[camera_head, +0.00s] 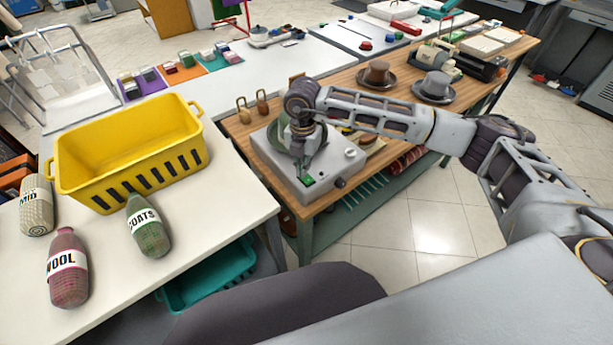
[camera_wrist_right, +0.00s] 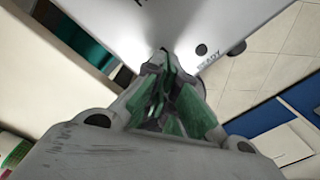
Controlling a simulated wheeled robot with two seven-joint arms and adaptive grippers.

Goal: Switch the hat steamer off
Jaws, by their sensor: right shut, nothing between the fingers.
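The hat steamer (camera_head: 335,166) is a light grey box on the wooden table, with a round knob on its front right. My right gripper (camera_head: 300,160) points down over the steamer near this patch, shut and empty. In the right wrist view the shut green-padded fingers (camera_wrist_right: 163,58) are at the steamer's pale casing (camera_wrist_right: 190,22), left of a dark round spot and the word READY. The fingertips hide the spot beneath them; contact cannot be told. My left gripper is out of view.
Two hats, one brown (camera_head: 376,75) and one grey (camera_head: 434,87), stand farther along the table. Two wooden pieces (camera_head: 252,105) stand behind the steamer.

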